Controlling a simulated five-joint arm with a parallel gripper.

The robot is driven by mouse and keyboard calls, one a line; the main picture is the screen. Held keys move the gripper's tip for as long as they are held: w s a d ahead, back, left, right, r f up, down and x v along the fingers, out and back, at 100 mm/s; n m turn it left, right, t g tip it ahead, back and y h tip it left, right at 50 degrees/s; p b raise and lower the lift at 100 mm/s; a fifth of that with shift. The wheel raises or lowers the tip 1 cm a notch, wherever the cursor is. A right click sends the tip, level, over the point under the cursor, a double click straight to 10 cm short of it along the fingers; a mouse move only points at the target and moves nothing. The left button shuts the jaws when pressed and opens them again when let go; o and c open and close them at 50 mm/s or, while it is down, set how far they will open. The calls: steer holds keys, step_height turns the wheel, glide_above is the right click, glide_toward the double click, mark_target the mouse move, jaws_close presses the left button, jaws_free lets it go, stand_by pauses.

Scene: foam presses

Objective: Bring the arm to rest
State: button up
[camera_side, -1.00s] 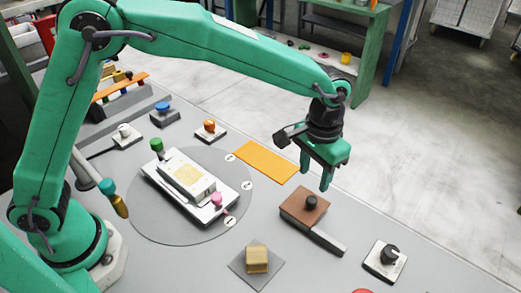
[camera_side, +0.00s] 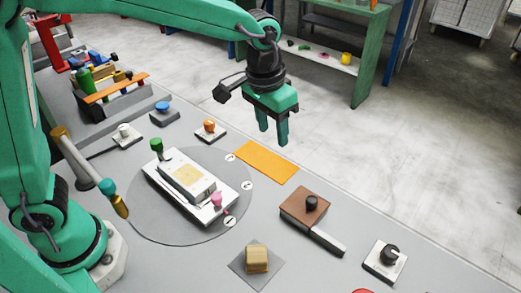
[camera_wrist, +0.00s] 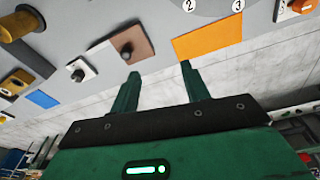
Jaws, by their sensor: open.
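My green gripper (camera_side: 272,135) hangs in the air, fingers down, above the far edge of the grey table near the orange mat (camera_side: 266,161). Its two fingers are apart with nothing between them. In the wrist view the open fingers of my gripper (camera_wrist: 161,85) point toward the table edge, with the orange mat (camera_wrist: 208,40) beyond the right finger. The brown block with a dark knob (camera_side: 303,205) sits on the table to the right, apart from my gripper.
A round grey plate (camera_side: 150,225) carries a white press (camera_side: 187,179) with green and pink knobs. A yellow foam block (camera_side: 257,258) lies on a grey square. A black-knobbed switch (camera_side: 386,259) stands at the right. A green shelf (camera_side: 369,60) stands behind; the floor between is clear.

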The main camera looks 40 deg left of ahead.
steer(key=s+a+r+n+t, duration=0.1)
steer(key=s+a+r+t, duration=0.1)
steer(key=s+a, duration=0.7)
steer(key=s+a+r+n+t, duration=0.1)
steer(key=s+a+r+t, duration=0.1)
steer(key=s+a, duration=0.6)
steer(key=shift+s+a+y, duration=0.3)
steer(key=shift+s+a, duration=0.1)
steer(key=shift+a, duration=0.35)
